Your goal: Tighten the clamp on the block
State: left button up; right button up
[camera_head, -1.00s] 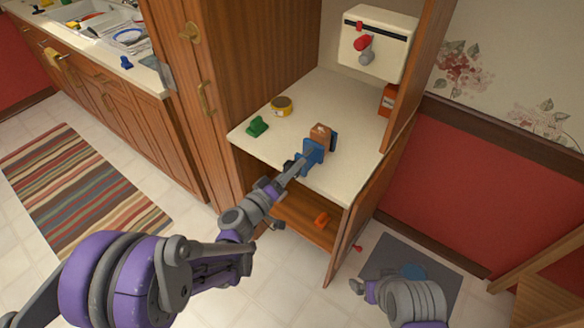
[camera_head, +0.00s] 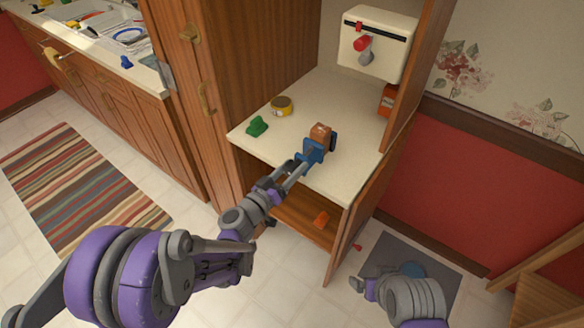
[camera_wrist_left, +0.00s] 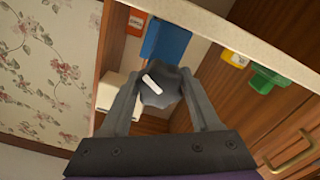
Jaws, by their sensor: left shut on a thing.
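The brown block (camera_head: 319,136) sits on the cream cabinet counter near its front edge. The blue clamp (camera_head: 313,152) is around it, with blue parts on both sides of the block. My left gripper (camera_head: 300,168) reaches to the clamp's near side. In the left wrist view the gripper (camera_wrist_left: 163,92) is shut on the clamp's grey knob (camera_wrist_left: 160,88), which has a white mark.
A green object (camera_head: 257,126) and a yellow tin (camera_head: 282,106) stand left of the block. An orange-red box (camera_head: 388,99) is at the back right. Open cabinet doors border the counter on the right. An orange item (camera_head: 321,219) lies on the lower shelf.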

pick_arm(q)
jog(key=o, duration=1.4)
jog(key=shift+c, duration=0.2)
jog(key=b+v, duration=0.1)
jog(key=v, duration=1)
jog(key=shift+w+d, duration=0.1)
